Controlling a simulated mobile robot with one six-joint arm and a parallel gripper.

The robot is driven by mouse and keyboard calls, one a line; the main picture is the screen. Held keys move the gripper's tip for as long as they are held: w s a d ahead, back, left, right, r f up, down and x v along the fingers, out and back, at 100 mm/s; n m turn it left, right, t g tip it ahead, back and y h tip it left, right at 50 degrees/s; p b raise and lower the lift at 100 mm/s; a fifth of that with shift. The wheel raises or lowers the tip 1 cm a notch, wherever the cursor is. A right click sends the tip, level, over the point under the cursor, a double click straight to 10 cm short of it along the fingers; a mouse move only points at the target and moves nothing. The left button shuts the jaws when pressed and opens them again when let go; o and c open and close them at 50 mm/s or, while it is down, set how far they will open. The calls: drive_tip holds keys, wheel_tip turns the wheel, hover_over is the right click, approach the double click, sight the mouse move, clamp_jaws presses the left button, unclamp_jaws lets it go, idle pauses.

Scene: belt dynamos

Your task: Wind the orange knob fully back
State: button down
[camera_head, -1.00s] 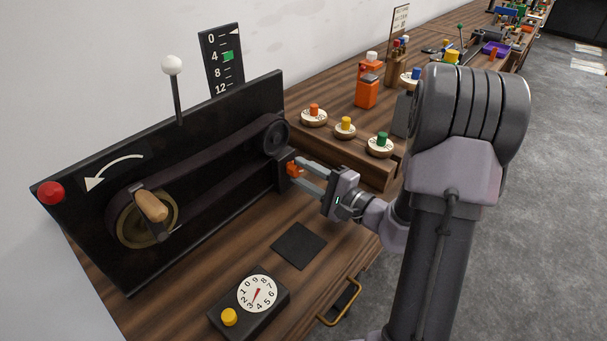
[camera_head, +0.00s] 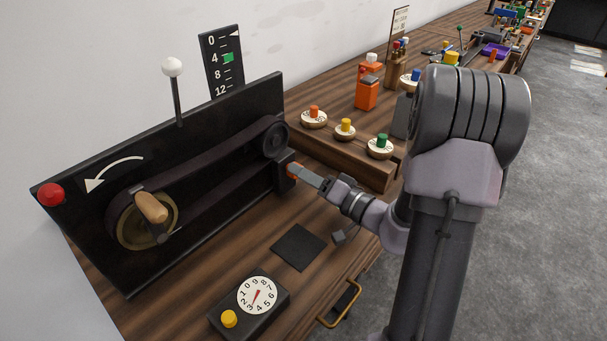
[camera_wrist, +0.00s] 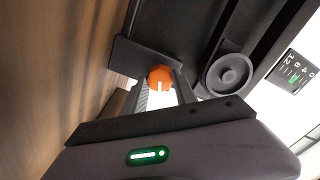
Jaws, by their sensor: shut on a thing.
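The orange knob (camera_wrist: 160,77) sits on a dark block (camera_head: 283,172) at the lower right end of the black belt panel (camera_head: 90,195). It carries a white mark on its face in the wrist view. My gripper (camera_head: 297,172) is shut on the knob, with one finger on each side of it in the wrist view (camera_wrist: 163,88). In the head view the fingers mostly hide the knob.
A belt joins a crank wheel with a wooden handle (camera_head: 151,207) to a small pulley (camera_head: 275,137). A white-tipped lever (camera_head: 172,67) and red button (camera_head: 49,194) are on the panel. A dial box (camera_head: 250,305) stands in front. Several coloured knobs stand behind my gripper.

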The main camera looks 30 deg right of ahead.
drive_tip(key=shift+n, duration=1.9)
drive_tip(key=c, duration=1)
unclamp_jaws()
